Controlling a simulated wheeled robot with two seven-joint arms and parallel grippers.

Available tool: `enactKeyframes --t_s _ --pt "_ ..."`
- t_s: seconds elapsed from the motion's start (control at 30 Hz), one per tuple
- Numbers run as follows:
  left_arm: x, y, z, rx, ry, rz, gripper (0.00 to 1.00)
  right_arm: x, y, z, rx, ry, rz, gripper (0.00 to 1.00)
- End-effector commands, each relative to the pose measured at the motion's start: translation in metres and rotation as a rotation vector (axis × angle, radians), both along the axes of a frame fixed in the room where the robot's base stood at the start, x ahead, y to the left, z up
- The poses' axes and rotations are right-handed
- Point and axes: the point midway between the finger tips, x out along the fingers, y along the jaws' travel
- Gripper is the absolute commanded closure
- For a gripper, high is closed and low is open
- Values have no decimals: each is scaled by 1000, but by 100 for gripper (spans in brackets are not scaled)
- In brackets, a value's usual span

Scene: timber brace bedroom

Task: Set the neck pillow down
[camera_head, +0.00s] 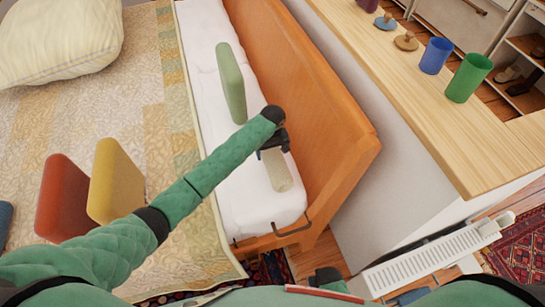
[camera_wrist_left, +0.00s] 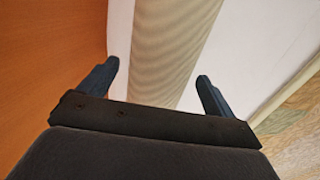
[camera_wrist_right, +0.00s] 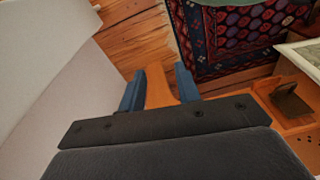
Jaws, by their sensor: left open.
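The neck pillow appears to be the cream, ribbed roll (camera_head: 279,172) on the white mattress (camera_head: 262,205), near the end of the orange wooden bed frame. My left gripper (camera_head: 273,148) is at the roll and partly hides it in the head view. In the left wrist view the roll (camera_wrist_left: 170,50) runs between the spread fingers of my left gripper (camera_wrist_left: 157,82), with white bedding showing on both sides. The fingers look apart from it. My right gripper (camera_wrist_right: 158,88) has its fingers apart, with orange wood showing between them; contact with that wood cannot be judged.
A green cushion (camera_head: 231,82) stands on the mattress. Red (camera_head: 62,198) and yellow (camera_head: 115,182) cushions stand on the patterned bedspread, with a large cream pillow (camera_head: 60,40) beyond. The bed's orange side panel (camera_head: 300,80) rises beside the roll. A wooden counter (camera_head: 410,85) holds cups.

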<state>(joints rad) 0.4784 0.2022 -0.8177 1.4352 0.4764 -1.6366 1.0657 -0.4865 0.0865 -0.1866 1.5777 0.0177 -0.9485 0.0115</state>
Motion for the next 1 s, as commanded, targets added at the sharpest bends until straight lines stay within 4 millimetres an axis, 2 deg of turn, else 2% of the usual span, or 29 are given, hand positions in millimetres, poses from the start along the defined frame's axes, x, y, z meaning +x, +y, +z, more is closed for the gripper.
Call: enactKeyframes --t_s 0.2,0.43,0.6,1.0 --pt "1 -1 41 -3 -2 0 9 3 5 19 6 10 -3 67" --pt "0 0 71 -1 0 0 9 6 8 36 10 15 -4 67" --pt "0 0 79 -1 0 0 9 8 8 41 11 17 -4 67" --pt "0 0 80 0 0 0 9 8 9 42 11 17 -4 67"
